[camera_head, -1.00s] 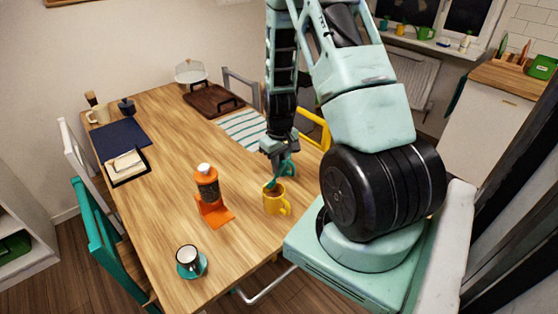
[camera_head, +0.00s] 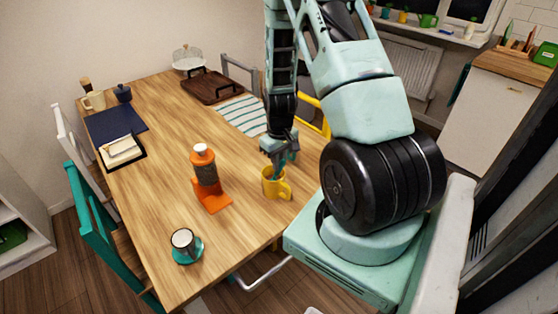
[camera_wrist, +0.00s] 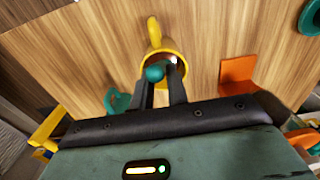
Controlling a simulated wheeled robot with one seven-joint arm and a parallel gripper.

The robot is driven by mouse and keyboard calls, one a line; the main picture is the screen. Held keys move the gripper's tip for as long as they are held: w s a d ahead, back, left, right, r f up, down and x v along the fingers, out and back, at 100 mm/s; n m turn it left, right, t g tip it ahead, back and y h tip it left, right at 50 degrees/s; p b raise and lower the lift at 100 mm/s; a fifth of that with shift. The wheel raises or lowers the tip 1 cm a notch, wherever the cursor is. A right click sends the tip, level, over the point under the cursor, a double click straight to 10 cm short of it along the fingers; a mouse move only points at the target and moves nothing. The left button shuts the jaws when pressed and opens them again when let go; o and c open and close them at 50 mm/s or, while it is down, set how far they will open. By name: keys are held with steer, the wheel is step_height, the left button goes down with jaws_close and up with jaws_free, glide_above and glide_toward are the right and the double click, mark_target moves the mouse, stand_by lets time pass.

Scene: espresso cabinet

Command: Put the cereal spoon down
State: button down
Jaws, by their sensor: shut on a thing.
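A teal spoon (camera_wrist: 154,73) shows between the fingers of my gripper (camera_wrist: 160,92) in the wrist view. My gripper is shut on it. The gripper (camera_head: 280,150) is just above the yellow mug (camera_head: 275,187) on the wooden table. In the wrist view the teal end of the spoon overlaps the open mouth of the yellow mug (camera_wrist: 155,38). The fingers cover most of the spoon, and I cannot tell how deep it reaches into the mug.
An orange stand with a bottle (camera_head: 205,175) is left of the mug. A white cup on a teal saucer (camera_head: 189,254) stands at the near corner. A striped mat (camera_head: 241,115), brown tray (camera_head: 215,90) and dark blue mat (camera_head: 115,125) lie farther back. Mid-table is clear.

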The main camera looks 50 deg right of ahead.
steer(key=c, duration=1.3)
jaws_free()
steer(key=w+a+r+n, duration=0.1)
steer(key=a+r+n, duration=0.1)
steer(key=a+r, duration=0.5)
steer(key=w+a+r+n+y, duration=0.1)
steer(key=a+r, duration=0.1)
steer(key=a, duration=0.8)
steer(key=w+a+r+n, duration=0.1)
steer(key=a+r+n, duration=0.1)
steer(key=a+r, duration=0.5)
steer(key=s+a+r+n, duration=0.2)
steer(key=s+a+r, duration=0.1)
steer(key=s+a, duration=0.5)
steer(key=s+a+r+n+b, duration=0.1)
steer(key=s+a+r+n, duration=0.2)
steer(key=s+a, duration=0.5)
steer(key=shift+s, duration=0.6)
steer(key=shift+r, duration=0.1)
